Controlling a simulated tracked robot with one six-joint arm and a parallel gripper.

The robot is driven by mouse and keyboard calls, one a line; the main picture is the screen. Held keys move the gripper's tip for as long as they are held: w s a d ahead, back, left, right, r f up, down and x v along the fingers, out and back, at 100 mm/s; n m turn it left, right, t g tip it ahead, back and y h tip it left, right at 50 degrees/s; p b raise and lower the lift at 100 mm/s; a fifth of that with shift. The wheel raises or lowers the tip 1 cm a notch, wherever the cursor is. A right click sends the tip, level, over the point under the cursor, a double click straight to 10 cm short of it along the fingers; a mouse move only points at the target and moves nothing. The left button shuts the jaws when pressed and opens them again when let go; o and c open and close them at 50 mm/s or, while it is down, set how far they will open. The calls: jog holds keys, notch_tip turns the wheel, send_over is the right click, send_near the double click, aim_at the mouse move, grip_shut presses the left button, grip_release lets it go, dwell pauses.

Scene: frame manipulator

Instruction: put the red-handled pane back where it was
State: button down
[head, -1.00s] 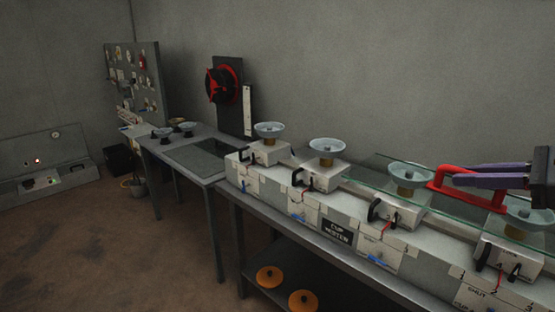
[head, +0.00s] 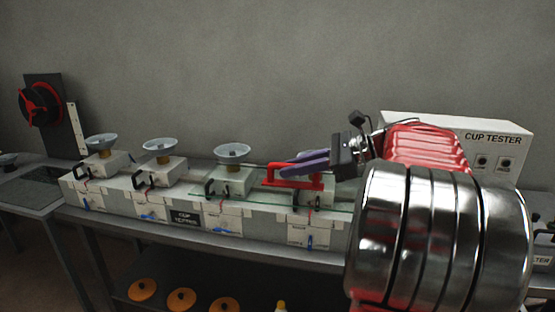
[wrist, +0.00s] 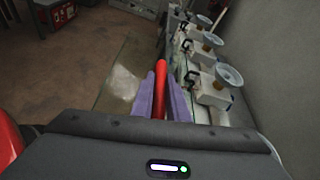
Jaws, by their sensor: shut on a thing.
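The clear glass pane (wrist: 112,88) has a red handle (head: 293,183). My gripper (head: 290,164), with purple fingers, is shut on this handle. In the wrist view the fingers (wrist: 160,98) lie on both sides of the red bar. The pane is held roughly flat at the row of cup testers, near the right-hand station in the head view. In the wrist view it reaches out to the left over the floor. Its edges are faint, and I cannot tell whether it touches a station. My arm hides the bench to the right.
Pale cups on boxes stand along the bench, at the left (head: 101,142), middle (head: 159,147) and right (head: 232,153). A large CUP TESTER box (head: 490,145) stands behind my arm. A dark side table (head: 25,190) is at the left. Orange discs (head: 181,299) lie on the lower shelf.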

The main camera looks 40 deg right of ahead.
jog(key=w+a+f+n, duration=0.1)
jog(key=w+a+f, duration=0.15)
jog(key=f, duration=0.45)
jog(key=w+a+f+g+y, duration=0.1)
jog(key=w+f, duration=0.3)
jog(key=f, duration=0.3)
jog(key=w+a+f+n, duration=0.1)
jog(key=w+a+f, duration=0.15)
jog(key=f, duration=0.45)
jog(key=a+f+n+g+y, duration=0.2)
jog(key=a+f, duration=1.5)
jog(key=f, duration=0.3)
jog(key=shift+w+a+f, duration=0.15)
jog(key=shift+w+f, duration=0.1)
jog(key=shift+w, duration=0.05)
jog(key=shift+w, duration=0.1)
